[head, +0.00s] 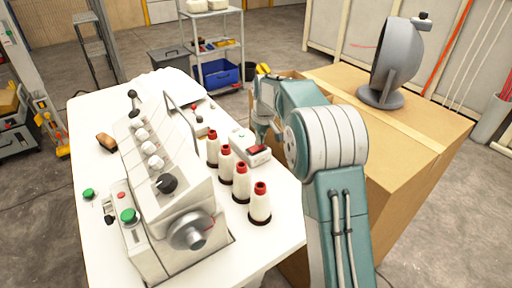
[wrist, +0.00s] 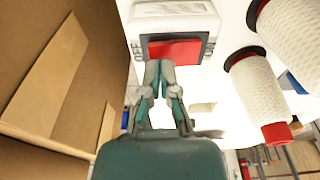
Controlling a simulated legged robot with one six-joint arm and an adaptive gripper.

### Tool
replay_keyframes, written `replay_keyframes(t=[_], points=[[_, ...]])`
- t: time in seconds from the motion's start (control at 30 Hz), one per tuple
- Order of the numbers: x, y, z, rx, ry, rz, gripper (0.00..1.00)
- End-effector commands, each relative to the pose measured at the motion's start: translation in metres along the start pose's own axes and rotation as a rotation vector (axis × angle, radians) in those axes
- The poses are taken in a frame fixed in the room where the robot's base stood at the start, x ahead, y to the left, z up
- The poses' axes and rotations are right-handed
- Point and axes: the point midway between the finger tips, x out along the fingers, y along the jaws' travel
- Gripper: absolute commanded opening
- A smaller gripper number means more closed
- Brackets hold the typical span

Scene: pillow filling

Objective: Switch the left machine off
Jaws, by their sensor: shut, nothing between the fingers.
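A white switch box (head: 250,148) with a red rocker switch (head: 257,149) lies on the white table, right of the large white machine (head: 165,185). In the wrist view the red rocker (wrist: 185,50) lies between the letters OFF at left and ON at right. My gripper (wrist: 160,66) is shut and empty, its tips at the rocker's lower edge, nearer the OFF side. I cannot tell whether they touch it. In the head view my gripper (head: 262,138) is beside the box, its tips partly hidden by my arm.
Several white thread cones with red tops (head: 241,182) stand left of my arm, close to the switch box. A large cardboard box (head: 425,155) stands at right with a grey round device (head: 398,55) on it. A shelf (head: 215,45) stands behind the table.

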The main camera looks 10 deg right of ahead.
Motion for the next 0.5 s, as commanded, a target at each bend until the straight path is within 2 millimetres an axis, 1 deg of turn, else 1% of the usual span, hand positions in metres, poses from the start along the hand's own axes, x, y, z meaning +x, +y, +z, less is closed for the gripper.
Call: replay_keyframes(t=[0.5], points=[[0.0067, -0.0001, 0.0012, 0.0, -0.001, 0.0, 0.0]])
